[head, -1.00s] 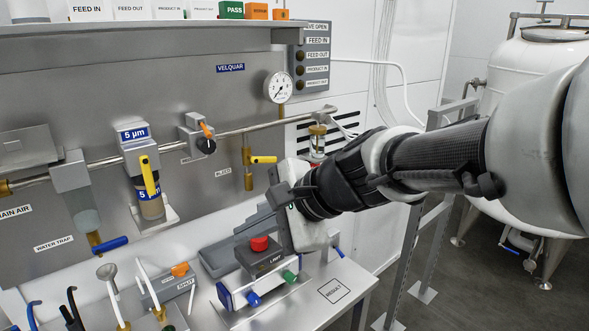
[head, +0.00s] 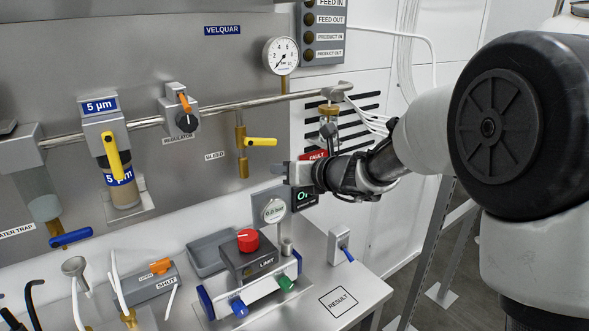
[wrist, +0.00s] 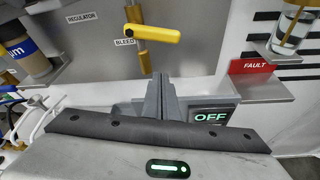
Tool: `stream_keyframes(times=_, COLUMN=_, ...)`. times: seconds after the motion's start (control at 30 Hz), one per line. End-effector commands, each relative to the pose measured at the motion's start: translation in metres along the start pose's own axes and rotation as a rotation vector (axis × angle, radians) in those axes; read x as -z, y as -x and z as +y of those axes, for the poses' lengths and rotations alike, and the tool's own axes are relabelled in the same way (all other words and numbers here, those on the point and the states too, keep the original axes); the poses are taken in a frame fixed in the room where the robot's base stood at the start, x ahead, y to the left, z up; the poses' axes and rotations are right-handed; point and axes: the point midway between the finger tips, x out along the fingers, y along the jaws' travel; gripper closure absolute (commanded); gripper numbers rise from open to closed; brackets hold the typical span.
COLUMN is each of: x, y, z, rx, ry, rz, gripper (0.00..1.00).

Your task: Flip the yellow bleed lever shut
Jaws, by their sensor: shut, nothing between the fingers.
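The yellow bleed lever (head: 261,142) lies level, pointing right from the brass bleed valve (head: 242,165) on the grey panel. In the wrist view the lever (wrist: 150,35) runs across the upper middle, beside the BLEED label (wrist: 124,42), with the brass stem below it. My gripper (head: 281,168) is just below and right of the lever, pointing toward the panel. In the wrist view its grey fingers (wrist: 160,78) are together and empty, below the lever with a visible gap in the picture. I cannot tell the exact depth between them.
A small gauge (head: 274,211) and a lit display (head: 304,198) stand below my gripper. A red FAULT sign (wrist: 251,66) is at right in the wrist view. The regulator (head: 181,119) and yellow-handled filter (head: 117,156) are left. The pipe (head: 270,106) runs above.

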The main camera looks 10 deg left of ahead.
Motion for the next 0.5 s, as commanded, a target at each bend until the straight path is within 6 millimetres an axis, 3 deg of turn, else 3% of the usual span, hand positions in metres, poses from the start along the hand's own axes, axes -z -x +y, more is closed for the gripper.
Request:
stream_keyframes(times=0.2, x=0.001, y=-0.047, z=0.000, rx=-0.001, ry=0.003, rz=0.001, gripper=1.00)
stream_keyframes(times=0.3, x=-0.022, y=-0.035, z=0.001, rx=0.001, ry=0.005, rz=-0.003, gripper=1.00)
stream_keyframes(times=0.5, x=-0.036, y=-0.030, z=0.000, rx=0.000, ry=0.004, rz=0.000, gripper=1.00)
